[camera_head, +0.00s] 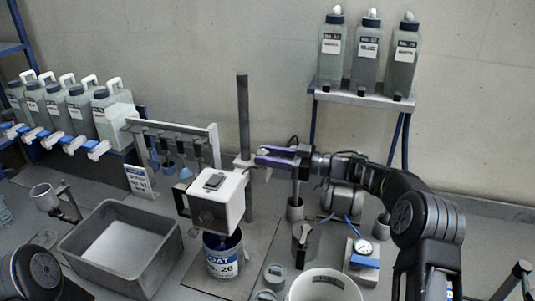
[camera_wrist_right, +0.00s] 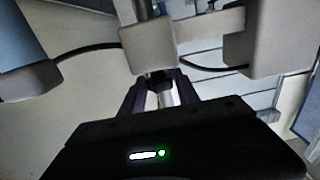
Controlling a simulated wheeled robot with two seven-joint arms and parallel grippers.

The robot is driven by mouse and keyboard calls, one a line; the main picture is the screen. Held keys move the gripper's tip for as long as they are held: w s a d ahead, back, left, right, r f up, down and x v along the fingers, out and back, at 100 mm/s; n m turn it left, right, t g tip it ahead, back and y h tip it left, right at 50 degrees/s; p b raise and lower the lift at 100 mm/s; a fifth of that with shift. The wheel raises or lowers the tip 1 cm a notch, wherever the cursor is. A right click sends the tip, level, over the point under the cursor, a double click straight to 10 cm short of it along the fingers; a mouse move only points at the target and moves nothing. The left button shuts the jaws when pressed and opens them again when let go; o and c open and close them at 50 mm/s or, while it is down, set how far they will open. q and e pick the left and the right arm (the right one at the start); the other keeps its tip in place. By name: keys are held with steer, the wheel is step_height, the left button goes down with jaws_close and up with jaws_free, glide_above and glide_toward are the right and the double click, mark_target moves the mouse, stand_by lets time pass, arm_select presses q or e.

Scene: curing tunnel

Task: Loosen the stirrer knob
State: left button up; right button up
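The stirrer has a white, boxy head (camera_head: 226,201) on a dark upright column (camera_head: 242,105), above a labelled paint can (camera_head: 222,262). A clamp (camera_head: 243,161) sits on the column behind the head. My right gripper (camera_head: 265,156), with purple fingers, reaches in from the right at the clamp's right side. In the right wrist view a silver, rod-like piece (camera_wrist_right: 164,95), probably the knob's stem, lies between the two fingers, below a grey block (camera_wrist_right: 148,48). The frames do not show clearly whether the fingers press on it. My left gripper is out of view; only part of its arm shows at lower left.
A grey bin (camera_head: 70,244) stands left of the can, with a tool rack (camera_head: 172,130) behind it. A white bucket (camera_head: 325,279), a gauge (camera_head: 364,247) and small cups stand at front right. Bottles fill the left shelf and the back shelf (camera_head: 362,98).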

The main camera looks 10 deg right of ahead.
steer(key=o, duration=0.4)
steer(key=shift+c, duration=0.2)
steer(key=b+v, duration=0.2)
steer(key=v, duration=0.5)
steer(key=shift+s+d+b, duration=0.2)
steer(key=shift+d+b, duration=0.1)
steer(key=shift+d, duration=0.05)
